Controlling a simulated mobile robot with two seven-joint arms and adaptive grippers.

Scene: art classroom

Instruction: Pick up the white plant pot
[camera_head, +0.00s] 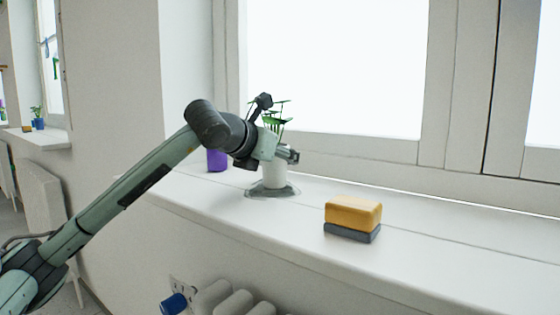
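The white plant pot (274,175) stands upright on the windowsill, on a clear or greyish saucer (262,193). Green leaves (276,118) rise from it. My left gripper (285,155) is at the pot's upper part, with its wrist covering the left and upper side of the pot. A dark finger shows at the right of the pot's rim. The other finger is hidden, so I cannot tell whether the gripper is shut on the pot. My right gripper is not in view.
A yellow sponge-like block with a dark base (352,216) lies on the sill (440,245) to the right. A purple pot (217,160) stands behind my wrist at left. The window frame is close behind. A radiator (233,299) with a blue knob (173,303) is below.

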